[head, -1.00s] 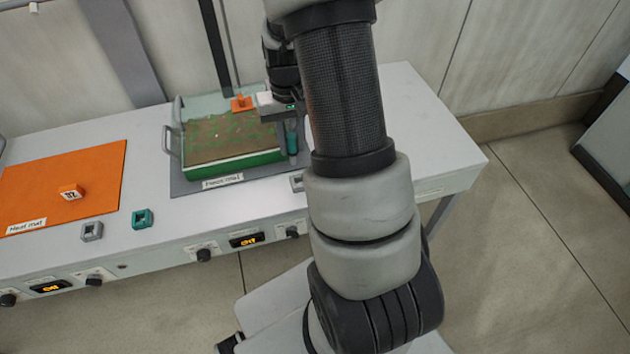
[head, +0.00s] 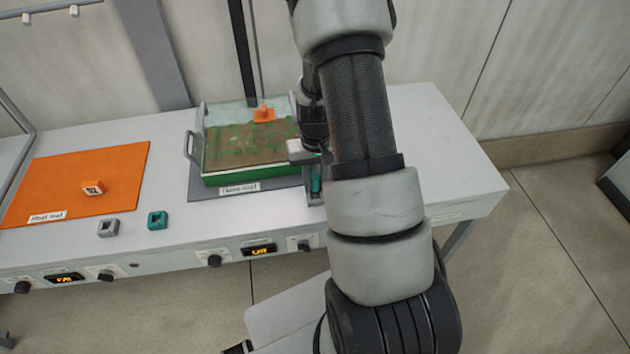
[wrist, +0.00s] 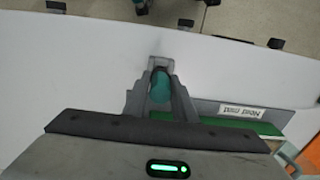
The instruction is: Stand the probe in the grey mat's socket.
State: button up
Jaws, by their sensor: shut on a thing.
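The teal probe (head: 316,182) is upright in my gripper (head: 315,170), near the front right corner of the grey mat (head: 204,190). In the wrist view my gripper (wrist: 160,95) is shut on the probe (wrist: 160,86), with one grey finger on either side. A small grey socket (wrist: 161,62) shows just past the probe's end in that view. In the head view the probe and my arm cover most of the socket. I cannot tell whether the probe's lower end is inside it or above it.
A green-edged seedling tray (head: 245,180) with an orange piece (head: 264,114) stands on the grey mat, left of my gripper. Knobs line the table front.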

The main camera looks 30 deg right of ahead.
jog(key=shift+f, duration=0.1)
jog(key=o, duration=0.6)
jog(key=shift+f, duration=0.1)
jog(key=o, duration=0.4)
jog(key=shift+o, duration=0.2)
